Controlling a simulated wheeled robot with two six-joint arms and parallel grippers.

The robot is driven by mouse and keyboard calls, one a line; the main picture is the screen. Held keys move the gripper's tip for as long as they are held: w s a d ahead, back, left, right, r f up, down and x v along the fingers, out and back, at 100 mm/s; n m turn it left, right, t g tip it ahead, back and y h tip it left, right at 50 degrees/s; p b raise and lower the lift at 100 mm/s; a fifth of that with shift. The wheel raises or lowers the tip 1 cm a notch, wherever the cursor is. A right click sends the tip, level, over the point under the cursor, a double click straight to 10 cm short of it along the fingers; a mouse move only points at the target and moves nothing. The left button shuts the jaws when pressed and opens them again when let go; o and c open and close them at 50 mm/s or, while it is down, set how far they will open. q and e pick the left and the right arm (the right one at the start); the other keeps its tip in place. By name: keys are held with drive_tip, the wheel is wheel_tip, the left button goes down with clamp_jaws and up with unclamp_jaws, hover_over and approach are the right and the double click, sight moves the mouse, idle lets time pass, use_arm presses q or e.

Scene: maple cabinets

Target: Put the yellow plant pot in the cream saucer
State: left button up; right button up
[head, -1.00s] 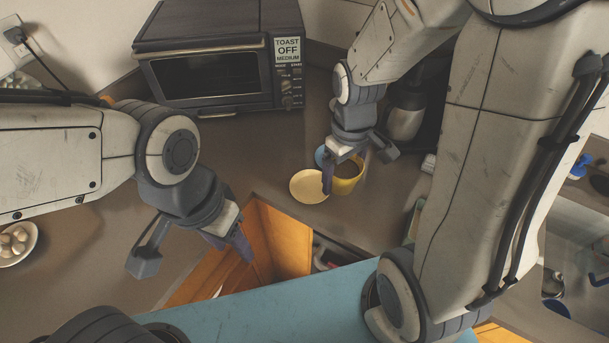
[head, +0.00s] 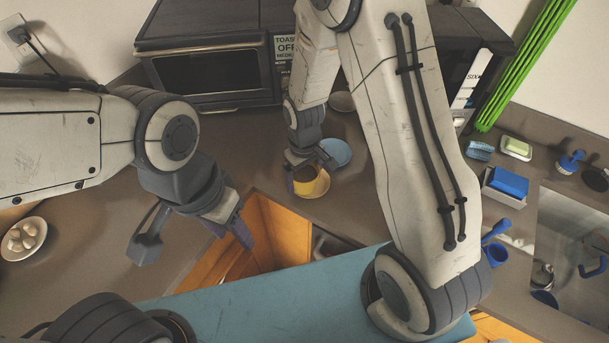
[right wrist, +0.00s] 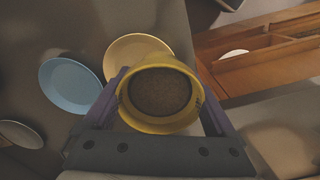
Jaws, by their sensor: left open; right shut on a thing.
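The yellow plant pot (head: 307,187), filled with dark soil, is gripped between the fingers of my right gripper (head: 306,174). It is upright in the right wrist view (right wrist: 163,122). The cream saucer (head: 325,186) shows behind and beside the pot in the head view, partly hidden by it. In the right wrist view the saucer (right wrist: 135,48) shows past the pot's far rim. The pot overlaps the saucer in both views; I cannot tell whether it touches it. My left gripper (head: 230,230) is open and empty above the open drawer's left side.
A blue saucer (head: 335,153) lies close beside the cream one, with a grey-white dish (head: 341,101) further back. A toaster oven (head: 205,75) stands behind. An open wooden drawer (head: 270,235) is in front.

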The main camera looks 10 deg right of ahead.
drive_tip(key=shift+f, duration=0.15)
drive_tip(key=shift+f+b, duration=0.4)
drive_tip(key=shift+f, duration=0.1)
drive_tip(key=o, duration=1.3)
